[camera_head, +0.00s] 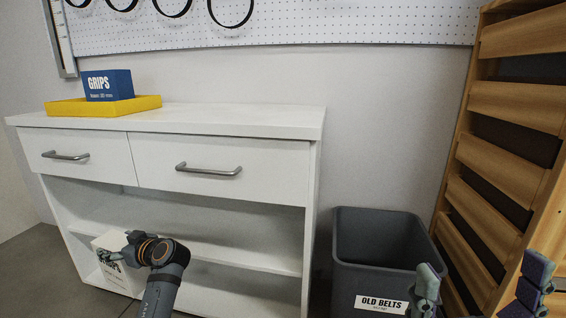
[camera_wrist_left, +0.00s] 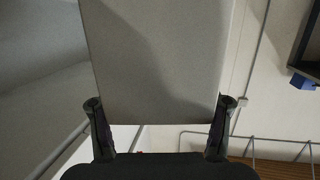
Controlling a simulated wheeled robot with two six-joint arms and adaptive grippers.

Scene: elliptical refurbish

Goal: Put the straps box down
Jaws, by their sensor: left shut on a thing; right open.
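The straps box (camera_head: 112,277) is a white box with dark lettering on its front, partly hidden by my arm. It is at the lower left of the white cabinet, by the low shelf; I cannot tell whether it rests there. My left gripper (camera_head: 116,257) is shut on it. In the left wrist view, the box (camera_wrist_left: 160,70) is a pale grey panel between the two fingers of my left gripper (camera_wrist_left: 159,130). My right gripper (camera_head: 482,284) is open and empty at the bottom right, its fingers wide apart.
A white cabinet (camera_head: 225,125) has two drawers above open shelves. A yellow tray (camera_head: 65,109) with a blue GRIPS box (camera_head: 107,86) stands on top. A dark OLD BELTS bin (camera_head: 375,272) stands right of the cabinet. A wooden slatted rack (camera_head: 500,165) is at the right.

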